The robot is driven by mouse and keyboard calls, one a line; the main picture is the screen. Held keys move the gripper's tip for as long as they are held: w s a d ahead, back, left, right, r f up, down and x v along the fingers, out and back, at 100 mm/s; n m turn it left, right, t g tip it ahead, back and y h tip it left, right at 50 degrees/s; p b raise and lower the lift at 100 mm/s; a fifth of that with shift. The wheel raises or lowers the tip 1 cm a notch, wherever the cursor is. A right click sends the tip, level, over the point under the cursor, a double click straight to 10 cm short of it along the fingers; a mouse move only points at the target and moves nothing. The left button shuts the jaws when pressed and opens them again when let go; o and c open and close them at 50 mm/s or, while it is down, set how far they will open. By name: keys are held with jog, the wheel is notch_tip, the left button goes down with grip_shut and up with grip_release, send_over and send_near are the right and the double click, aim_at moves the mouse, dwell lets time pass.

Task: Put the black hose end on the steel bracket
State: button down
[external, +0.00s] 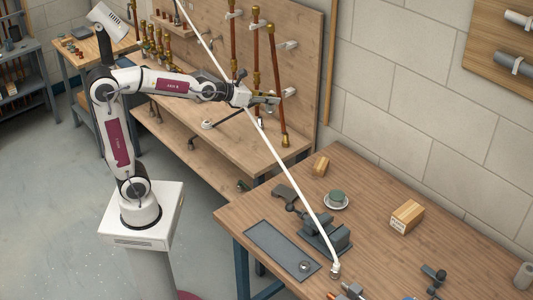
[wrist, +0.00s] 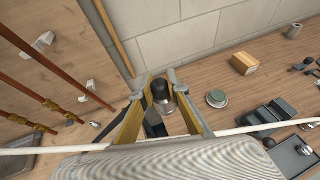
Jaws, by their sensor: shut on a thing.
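In the wrist view my gripper (wrist: 160,88) is shut on a short dark cylinder with a pale metal band, which looks like the black hose end (wrist: 162,94). A dark strip below it, between the fingers, is partly hidden. I cannot tell for sure which thing is the steel bracket. Several pale grey brackets are on the panel, one (external: 288,45) at upper right; one also shows in the wrist view (wrist: 38,45).
A long white hose (external: 285,172) slants past my gripper to the table (external: 375,200). Copper pipes (external: 277,95) stand close beside my gripper. The table holds a dark grey vise-like block (external: 325,235), a green-topped round thing (external: 337,198), a cardboard box (external: 407,216) and a tray (external: 282,249).

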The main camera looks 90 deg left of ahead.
jog(key=w+d+f+m+t+h, duration=0.1)
jog(key=w+d+f+h, duration=0.1)
jog(key=w+d+f, duration=0.4)
jog(key=w+d+f+m+h, duration=0.15)
jog(key=w+d+f, duration=0.25)
jog(key=d, duration=0.4)
jog(key=w+d+f+m+h, duration=0.1)
jog(key=d+f+m, duration=0.1)
jog(key=d+f, duration=0.55)
jog(key=w+d+f+m+h, duration=0.15)
jog(key=d+f, duration=0.25)
jog(key=d, duration=0.7)
jog(key=a+n+g+y, duration=0.1)
jog(key=a+n+y, duration=0.6)
jog(key=a, duration=0.9)
jog(key=s+a+n+g+y, duration=0.4)
jog(key=s+a+n+g, duration=0.1)
jog(key=a, duration=0.3)
jog(key=shift+s+r, duration=0.15)
jog(key=shift+s, duration=0.3)
jog(key=shift+a, duration=0.1)
jog(key=shift+f, duration=3.1)
